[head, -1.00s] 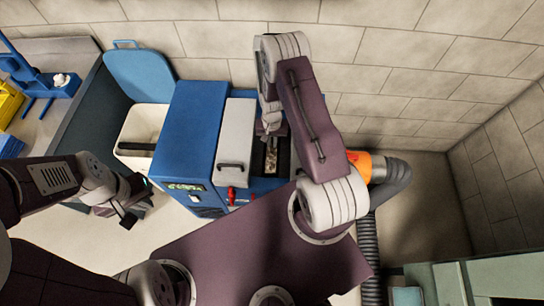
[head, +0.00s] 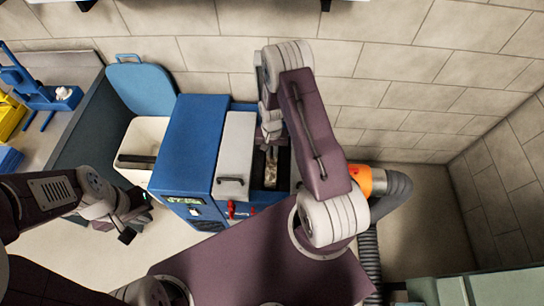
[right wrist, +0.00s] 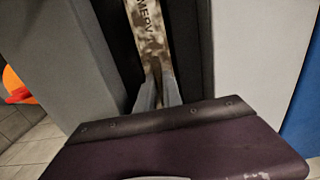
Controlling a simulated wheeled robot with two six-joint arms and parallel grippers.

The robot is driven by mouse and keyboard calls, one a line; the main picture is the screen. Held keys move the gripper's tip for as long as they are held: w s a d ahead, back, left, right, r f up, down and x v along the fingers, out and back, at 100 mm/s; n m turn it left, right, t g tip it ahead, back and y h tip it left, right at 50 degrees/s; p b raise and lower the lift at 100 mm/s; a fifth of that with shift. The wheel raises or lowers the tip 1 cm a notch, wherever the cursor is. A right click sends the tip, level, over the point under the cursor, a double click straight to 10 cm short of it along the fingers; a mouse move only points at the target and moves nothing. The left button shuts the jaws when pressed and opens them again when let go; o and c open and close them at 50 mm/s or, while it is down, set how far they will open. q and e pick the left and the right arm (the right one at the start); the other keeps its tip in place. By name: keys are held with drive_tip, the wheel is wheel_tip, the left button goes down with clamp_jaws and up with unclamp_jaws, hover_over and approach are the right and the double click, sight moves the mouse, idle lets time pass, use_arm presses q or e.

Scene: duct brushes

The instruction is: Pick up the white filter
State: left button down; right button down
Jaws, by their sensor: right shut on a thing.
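The filter (head: 271,168) is a narrow panel, pale with brown-grey dirt blotches, in the dark open slot of the blue machine (head: 186,147). In the right wrist view the filter (right wrist: 147,38) carries dark lettering reading "MERV" and stands between dark slot walls. My right gripper (right wrist: 158,98) is shut on its near edge; in the head view this gripper (head: 270,150) is over the slot, partly hidden by my arm. The filter's lower part is hidden in the slot. My left gripper (head: 135,216) is open and empty, left of the machine's front.
A grey lid (head: 234,152) with a handle and red latches (head: 231,210) sit beside the slot. A white bin (head: 142,137) with a blue lid (head: 142,85) stands left. An orange collar (head: 360,180) and grey duct hose (head: 392,192) are at right. The back wall is close behind.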

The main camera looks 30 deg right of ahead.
wheel_tip(320, 180, up, 47)
drive_tip(key=p, duration=2.1)
drive_tip(key=shift+r, duration=0.15)
